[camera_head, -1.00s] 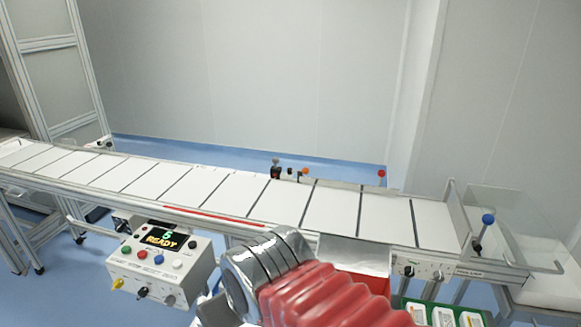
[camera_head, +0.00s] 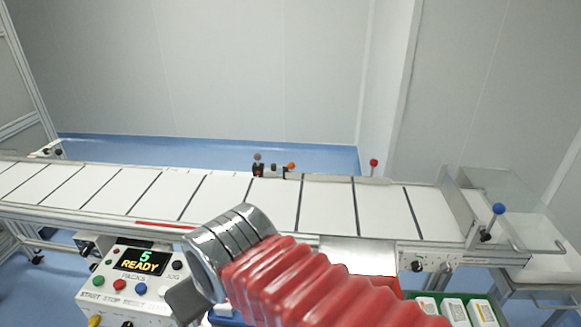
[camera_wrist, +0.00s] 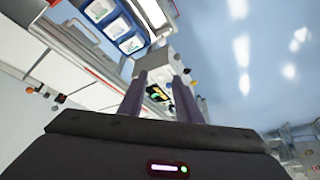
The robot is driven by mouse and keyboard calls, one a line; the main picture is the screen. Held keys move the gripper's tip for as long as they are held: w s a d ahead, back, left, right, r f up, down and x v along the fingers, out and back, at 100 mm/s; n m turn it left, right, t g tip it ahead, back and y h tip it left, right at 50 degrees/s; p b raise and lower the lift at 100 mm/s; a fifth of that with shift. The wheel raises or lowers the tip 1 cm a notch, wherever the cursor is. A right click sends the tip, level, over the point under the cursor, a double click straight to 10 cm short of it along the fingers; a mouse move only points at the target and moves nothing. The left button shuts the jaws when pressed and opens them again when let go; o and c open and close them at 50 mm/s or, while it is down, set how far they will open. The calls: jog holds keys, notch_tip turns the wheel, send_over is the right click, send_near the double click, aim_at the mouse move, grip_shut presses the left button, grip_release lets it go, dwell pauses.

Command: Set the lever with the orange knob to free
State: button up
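The orange knob (camera_head: 291,166) is small and stands at the far edge of the conveyor in the head view, beside dark fittings. Its lever and any position label are too small to read. In the wrist view I cannot make out this lever for sure. My gripper's two dark fingers (camera_wrist: 161,80) stand apart with nothing between their tips. Beyond them is the control box. In the head view my red-sleeved arm reaches over the front of the conveyor, and the fingers are not clearly visible there. My gripper is on the near side, well away from the orange knob.
The conveyor (camera_head: 328,205) spans the view. A red knob (camera_head: 374,162) stands at its far edge, a blue-knobbed lever (camera_head: 498,208) at its right end beside a clear guard. The control box (camera_head: 140,285) reads "5 READY" at front left. A green tray (camera_head: 410,295) holds packs.

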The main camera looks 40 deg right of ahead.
aim_at(293, 166)
jog(key=shift+o, duration=0.5)
